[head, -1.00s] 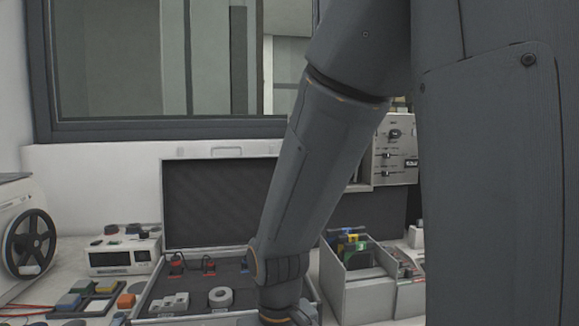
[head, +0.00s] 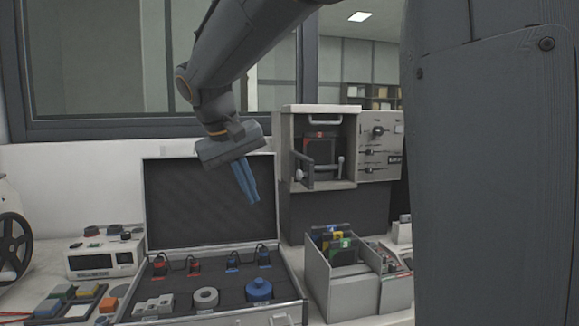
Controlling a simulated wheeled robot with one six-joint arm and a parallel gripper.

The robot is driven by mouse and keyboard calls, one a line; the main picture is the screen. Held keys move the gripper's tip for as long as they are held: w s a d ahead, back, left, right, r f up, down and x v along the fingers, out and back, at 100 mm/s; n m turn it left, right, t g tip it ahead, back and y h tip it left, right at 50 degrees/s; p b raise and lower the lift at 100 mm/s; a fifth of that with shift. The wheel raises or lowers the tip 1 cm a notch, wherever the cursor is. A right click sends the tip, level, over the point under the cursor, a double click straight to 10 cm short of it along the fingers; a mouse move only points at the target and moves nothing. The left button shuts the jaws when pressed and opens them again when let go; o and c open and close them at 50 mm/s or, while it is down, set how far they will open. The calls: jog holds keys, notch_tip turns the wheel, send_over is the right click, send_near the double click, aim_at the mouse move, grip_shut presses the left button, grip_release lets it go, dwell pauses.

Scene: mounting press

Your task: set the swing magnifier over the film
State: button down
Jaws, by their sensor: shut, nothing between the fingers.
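My gripper (head: 250,198) has blue fingers, held together with nothing between them. It hangs in the air, tilted down, in front of the open lid of a case. I cannot make out a swing magnifier or a piece of film for certain in the head view. A pale press-like unit (head: 285,150) stands at the back, right of my gripper and apart from it. It has a dark block with a red mark inside and a dark bar (head: 309,172) across its front.
The open case (head: 225,250) holds a blue knobbed part (head: 258,289), a grey ring (head: 205,297) and red and blue clips. A grey box (head: 345,285) with coloured cards stands to its right. A white device (head: 103,257) and coloured blocks are at left.

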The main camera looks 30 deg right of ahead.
notch_tip(320, 180, up, 12)
jog(key=w+d+m+h, duration=0.1)
jog(key=d+m, duration=0.1)
jog(key=shift+t+h, duration=0.3)
jog(key=shift+h, duration=0.1)
jog(key=shift+d+f, duration=0.15)
jog(key=w+d+f+p, duration=0.1)
jog(key=d+f+p, duration=0.2)
jog(key=d+f, duration=0.5)
jog(key=shift+w+d, duration=0.4)
jog(key=shift+d, duration=0.2)
jog(key=shift+d, duration=0.15)
